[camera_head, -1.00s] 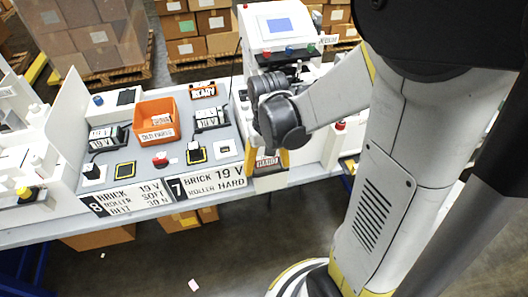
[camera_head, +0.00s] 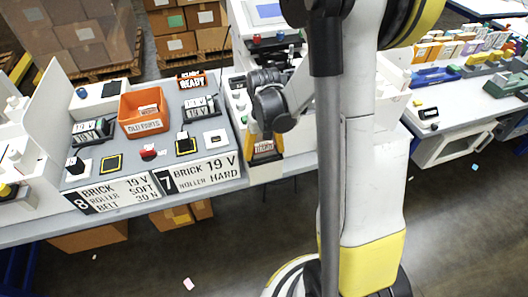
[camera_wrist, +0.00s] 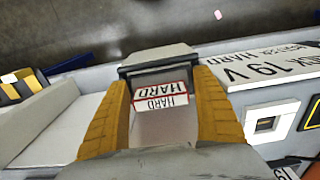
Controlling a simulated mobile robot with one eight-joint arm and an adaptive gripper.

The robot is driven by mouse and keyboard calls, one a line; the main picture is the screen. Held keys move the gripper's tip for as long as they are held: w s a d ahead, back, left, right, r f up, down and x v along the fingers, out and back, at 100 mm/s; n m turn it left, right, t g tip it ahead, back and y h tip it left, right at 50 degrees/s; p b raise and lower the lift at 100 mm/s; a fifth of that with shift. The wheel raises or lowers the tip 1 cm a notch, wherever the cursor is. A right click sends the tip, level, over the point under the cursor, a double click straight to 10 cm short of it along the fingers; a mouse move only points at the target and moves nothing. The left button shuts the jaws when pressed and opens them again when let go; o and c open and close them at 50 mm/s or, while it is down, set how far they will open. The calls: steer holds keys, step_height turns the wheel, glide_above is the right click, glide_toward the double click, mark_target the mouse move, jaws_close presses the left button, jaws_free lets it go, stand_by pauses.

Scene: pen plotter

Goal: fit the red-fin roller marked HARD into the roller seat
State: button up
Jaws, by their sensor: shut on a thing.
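My gripper (camera_head: 264,152) hangs over the front part of the bench, to the right of the "7 BRICK ROLLER 19 V HARD" sign (camera_head: 200,173). In the wrist view its two yellow fingers (camera_wrist: 160,82) are shut on a pale block-like piece, the roller (camera_wrist: 150,131). A white label with a red border on the piece reads HARD, and a second HARD face shows above it. The red-and-white label also shows between the fingers in the head view. The roller's far side is hidden. I cannot make out the roller seat with certainty.
An orange bin (camera_head: 144,112) labelled OLD PARTS stands on the grey bench. A white machine stands behind my gripper. Another table (camera_head: 470,95) with coloured items is at the right.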

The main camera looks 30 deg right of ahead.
mark_target(264, 145)
steer(key=shift+f, duration=0.1)
steer(key=o, duration=1.2)
step_height(264, 145, up, 12)
steer(key=p, duration=0.4)
steer(key=s+a+r+n+t, duration=0.3)
steer(key=s+a+r+t, duration=0.4)
steer(key=s+a+r, duration=0.3)
steer(key=a+r, duration=0.1)
steer(key=a, duration=0.2)
steer(key=shift+s+a, duration=0.2)
steer(key=shift+s, duration=0.1)
